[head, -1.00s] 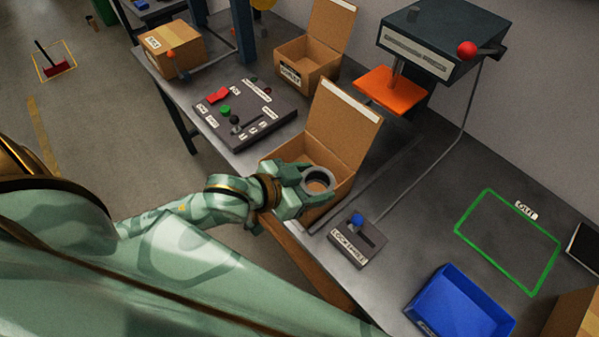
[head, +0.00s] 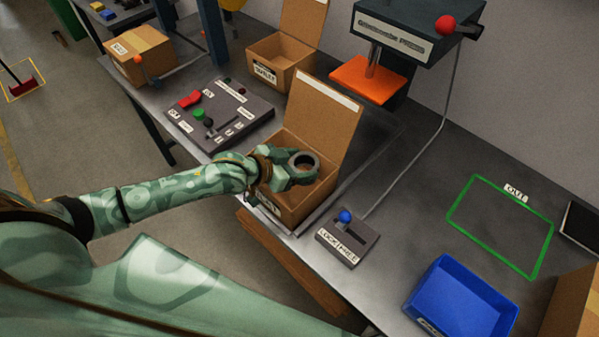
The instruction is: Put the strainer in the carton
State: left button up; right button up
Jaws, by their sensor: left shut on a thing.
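In the head view, my left gripper (head: 290,171) is shut on the strainer (head: 304,160), a grey ring-shaped piece. It holds the strainer over the opening of the open carton (head: 305,207). The carton is brown cardboard with its lid raised at the back. It stands on the grey table near the front edge. The gripper hides part of the carton's left side and inside. I cannot tell how far the strainer is above the carton's floor. My right gripper is not in view.
A lock/free lever box (head: 347,238) stands close to the carton's right. A control panel (head: 215,115) lies to its left. A press with an orange plate (head: 369,80) stands behind. A blue tray (head: 460,298) and a green OUT outline (head: 500,226) are at the right.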

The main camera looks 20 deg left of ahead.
aim_at(299, 171)
pick_arm(q)
notch_tip(299, 171, down, 3)
jog(key=shift+f+b, duration=0.1)
jog(key=shift+b, duration=0.2)
